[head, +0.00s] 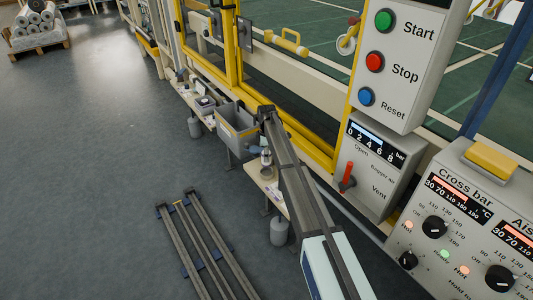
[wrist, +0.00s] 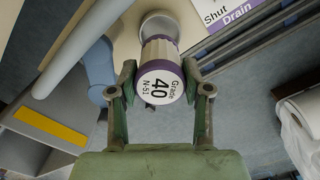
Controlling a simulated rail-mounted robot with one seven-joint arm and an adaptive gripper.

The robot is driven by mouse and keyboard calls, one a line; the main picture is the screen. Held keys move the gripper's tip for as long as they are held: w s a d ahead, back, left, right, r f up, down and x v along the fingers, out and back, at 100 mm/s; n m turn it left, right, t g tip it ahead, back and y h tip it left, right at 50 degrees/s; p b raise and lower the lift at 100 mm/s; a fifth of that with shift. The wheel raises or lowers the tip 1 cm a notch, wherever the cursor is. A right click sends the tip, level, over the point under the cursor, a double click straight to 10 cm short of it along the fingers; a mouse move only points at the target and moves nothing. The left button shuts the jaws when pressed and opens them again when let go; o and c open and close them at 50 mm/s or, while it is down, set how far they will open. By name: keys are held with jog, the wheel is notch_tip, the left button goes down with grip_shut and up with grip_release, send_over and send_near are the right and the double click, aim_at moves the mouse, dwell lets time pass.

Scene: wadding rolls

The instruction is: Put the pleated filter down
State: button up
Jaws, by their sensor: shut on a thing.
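The pleated filter (wrist: 160,48) shows in the wrist view as a short cylinder with a pale pleated side and purple bands. Its white end face reads "Grade 40 N-51" and faces the camera. My gripper (wrist: 160,84) is shut on it, with one finger on each side. Just beyond its far end is a round pale cup-like part (wrist: 160,22); I cannot tell whether they touch. In the head view my arm reaches over the narrow bench (head: 266,184) beside the yellow frame. The filter and fingers are too small and covered there to make out.
A grey bin (head: 228,133) with a yellow label stands on the bench; it also shows in the wrist view (wrist: 22,150). A blue curved part (wrist: 99,68) and a pale tube (wrist: 82,48) lie close left of the filter. A "Shut Drain" sign (wrist: 235,12) is at upper right.

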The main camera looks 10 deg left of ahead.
jog(key=shift+f+b, duration=1.55)
jog(key=shift+f, duration=1.4)
jog(key=o, duration=1.3)
jog(key=shift+c, duration=0.2)
jog(key=shift+r, duration=0.15)
jog(key=shift+r+p, duration=2.2)
jog(key=shift+r, duration=1.2)
